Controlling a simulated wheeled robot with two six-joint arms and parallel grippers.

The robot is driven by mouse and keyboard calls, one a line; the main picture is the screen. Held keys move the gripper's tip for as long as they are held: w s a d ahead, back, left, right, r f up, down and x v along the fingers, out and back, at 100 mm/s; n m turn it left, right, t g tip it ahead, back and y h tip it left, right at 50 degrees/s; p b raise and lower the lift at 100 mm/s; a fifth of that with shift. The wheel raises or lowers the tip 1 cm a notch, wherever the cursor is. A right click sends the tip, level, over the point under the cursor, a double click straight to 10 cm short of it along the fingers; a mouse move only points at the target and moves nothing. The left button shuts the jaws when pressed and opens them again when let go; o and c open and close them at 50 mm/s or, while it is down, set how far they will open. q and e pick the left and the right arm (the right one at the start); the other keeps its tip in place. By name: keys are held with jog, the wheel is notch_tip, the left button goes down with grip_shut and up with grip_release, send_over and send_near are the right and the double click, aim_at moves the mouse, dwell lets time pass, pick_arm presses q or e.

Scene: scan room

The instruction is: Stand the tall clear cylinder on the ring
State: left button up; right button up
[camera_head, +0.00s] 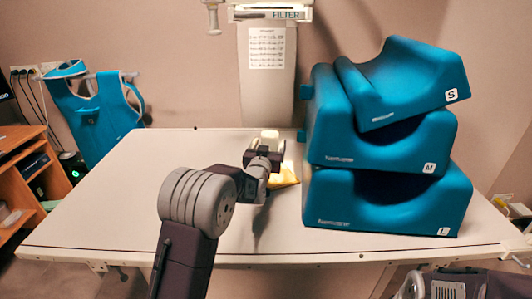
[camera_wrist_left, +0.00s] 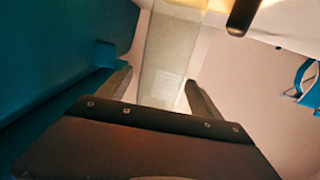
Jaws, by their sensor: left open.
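My left gripper (camera_head: 264,153) is over the middle of the table, its fingers pointing away from the head camera. In the left wrist view the open fingers (camera_wrist_left: 159,80) stand on either side of a tall, clear, pale object (camera_wrist_left: 172,50), which looks like the clear cylinder. I cannot tell whether they touch it. In the head view a pale upright thing (camera_head: 269,135) shows just behind the gripper, mostly hidden by it. A yellow piece (camera_head: 287,176) lies beside the gripper. I cannot make out the ring.
Teal foam blocks (camera_head: 388,200) are stacked on the right of the white table (camera_head: 110,210), close to the gripper. A dark rounded part (camera_wrist_left: 243,14) shows at the wrist view's top. The table's left side is clear. A teal apron (camera_head: 95,115) hangs behind.

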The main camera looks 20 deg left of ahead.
pick_arm(q)
jog(key=s, duration=1.1)
jog(key=shift+d+r, duration=0.15)
jog(key=shift+d, duration=0.3)
